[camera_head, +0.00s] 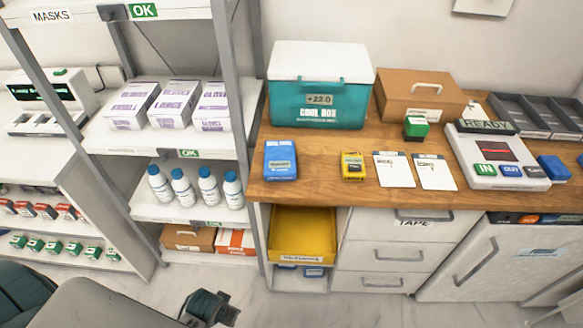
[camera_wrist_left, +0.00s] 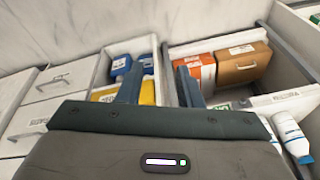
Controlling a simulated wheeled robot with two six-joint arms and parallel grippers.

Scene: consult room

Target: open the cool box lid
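The cool box (camera_head: 318,106) is teal with a white lid (camera_head: 320,60) and stands on the wooden counter against the wall. Its lid is down and looks closed. A teal handle bar runs across the upper front, above a display reading about 22.0. My left gripper (camera_head: 208,308) is low at the bottom of the head view, well below and left of the cool box. In the left wrist view its two fingers (camera_wrist_left: 158,85) are apart with nothing between them. The cool box is not in the wrist view. My right gripper is not in view.
A brown box (camera_head: 420,94) stands close to the right of the cool box. A blue pack (camera_head: 281,160) and a yellow device (camera_head: 353,165) lie in front. A shelf post (camera_head: 246,130) rises to its left. A yellow bin (camera_head: 303,235) is below the counter.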

